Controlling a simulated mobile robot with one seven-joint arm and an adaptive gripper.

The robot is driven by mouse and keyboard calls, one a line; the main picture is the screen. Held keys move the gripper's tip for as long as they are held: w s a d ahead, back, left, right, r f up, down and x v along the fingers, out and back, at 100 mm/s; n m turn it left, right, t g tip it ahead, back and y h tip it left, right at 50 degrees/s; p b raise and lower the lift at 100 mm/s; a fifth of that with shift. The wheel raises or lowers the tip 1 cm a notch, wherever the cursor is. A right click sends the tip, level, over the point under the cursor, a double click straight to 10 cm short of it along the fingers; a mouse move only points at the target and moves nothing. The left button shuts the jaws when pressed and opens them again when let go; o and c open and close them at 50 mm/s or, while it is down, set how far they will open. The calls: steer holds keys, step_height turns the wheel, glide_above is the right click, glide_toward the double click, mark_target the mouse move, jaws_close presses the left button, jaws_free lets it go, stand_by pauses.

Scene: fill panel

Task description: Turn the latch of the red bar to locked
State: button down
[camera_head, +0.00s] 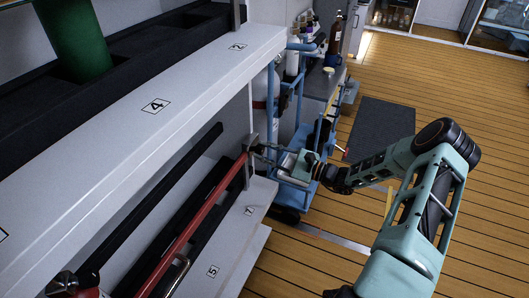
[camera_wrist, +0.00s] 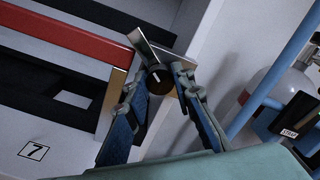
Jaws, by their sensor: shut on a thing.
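The red bar (camera_head: 200,218) runs along the front of the lower shelf; its end also shows at upper left in the wrist view (camera_wrist: 68,40). At that end a metal bracket carries the latch (camera_wrist: 144,45), a grey lever with a dark round knob marked with a white line. The lever points up and left in the wrist view. My gripper (camera_wrist: 160,74) is shut on the latch, with one finger on each side of the knob. In the head view my gripper (camera_head: 268,151) is at the far end of the bar, where the latch is small and partly hidden.
A blue cart (camera_head: 318,140) with a gas cylinder stands close beyond my gripper. The white upper shelf (camera_head: 130,125) overhangs the bar on the left. A green cylinder (camera_head: 75,40) stands in it. Wooden floor (camera_head: 480,220) is open to the right.

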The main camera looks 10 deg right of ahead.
steer(key=n, duration=0.4)
steer(key=shift+d+n+b, duration=0.1)
steer(key=shift+n+b, duration=0.2)
steer(key=shift+w+n, duration=0.1)
steer(key=shift+n, duration=1.4)
steer(key=c, duration=1.7)
jaws_free()
steer(key=shift+o, duration=0.2)
steer(key=v, duration=1.2)
